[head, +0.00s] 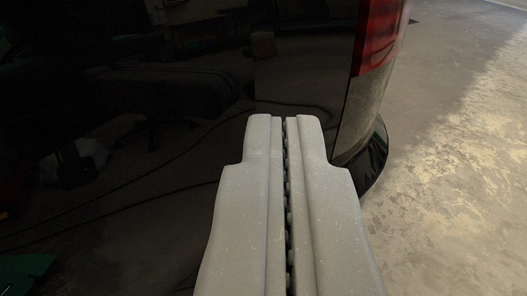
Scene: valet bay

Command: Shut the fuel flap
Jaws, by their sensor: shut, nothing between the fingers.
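My gripper (286,120) is shut and empty, with its two grey fingers side by side in the lower middle of the head view. It points at the glossy black side of a car (160,120), which fills the left and middle of the view. I cannot tell whether the fingertips touch the car's body. No fuel flap can be made out in this view; it may be outside the frame or hidden behind my fingers.
The car's red tail light (377,35) is at the top, right of my gripper. The black bumper edge (372,160) juts out below it. Bare concrete floor (450,150) lies clear on the right. The dark paint mirrors the surroundings.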

